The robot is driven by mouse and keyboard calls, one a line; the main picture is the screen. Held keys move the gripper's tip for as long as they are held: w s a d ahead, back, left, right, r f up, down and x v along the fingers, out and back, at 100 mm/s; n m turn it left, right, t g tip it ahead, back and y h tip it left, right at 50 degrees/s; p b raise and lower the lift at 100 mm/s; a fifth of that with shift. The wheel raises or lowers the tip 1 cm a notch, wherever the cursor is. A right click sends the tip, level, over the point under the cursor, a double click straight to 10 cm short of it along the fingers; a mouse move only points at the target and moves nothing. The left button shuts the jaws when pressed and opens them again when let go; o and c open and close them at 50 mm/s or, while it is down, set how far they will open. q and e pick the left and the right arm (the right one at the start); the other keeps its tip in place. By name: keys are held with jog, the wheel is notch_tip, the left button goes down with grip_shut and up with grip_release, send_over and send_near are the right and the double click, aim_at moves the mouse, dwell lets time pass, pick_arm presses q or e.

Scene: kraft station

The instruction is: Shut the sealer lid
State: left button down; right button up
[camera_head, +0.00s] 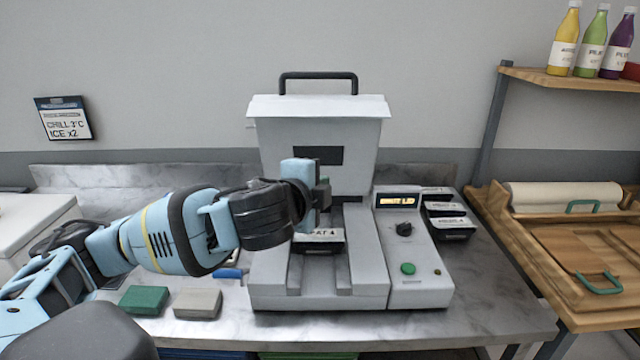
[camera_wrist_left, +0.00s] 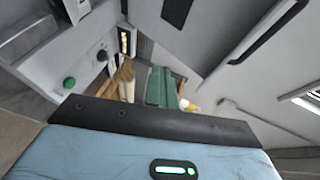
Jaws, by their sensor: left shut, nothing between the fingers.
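The sealer (camera_head: 268,285) is a light grey machine on the counter. Its lid (camera_head: 285,150) stands raised at the back, with a dark bar handle (camera_head: 318,76) on top. A black-topped tray (camera_head: 318,241) lies in the bed below the lid, partly hidden by my arm. My left gripper (camera_head: 323,193) is shut and empty, in front of the lid's lower part and above the tray; I cannot tell whether it touches the lid. The left wrist view shows the sealer's green button (camera_wrist_left: 69,83) at the left. My right gripper is not in view.
The control panel (camera_head: 415,280) has a lit display, a black knob and a green button. Black-topped packs (camera_head: 450,228) stand right of it. Green (camera_head: 145,300) and beige (camera_head: 197,303) blocks lie at front left. A wooden bench (camera_head: 560,240) is at the right, with bottles on a shelf above.

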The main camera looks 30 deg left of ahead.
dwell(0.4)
pick_arm(q)
jog(key=c, duration=1.7)
grip_release()
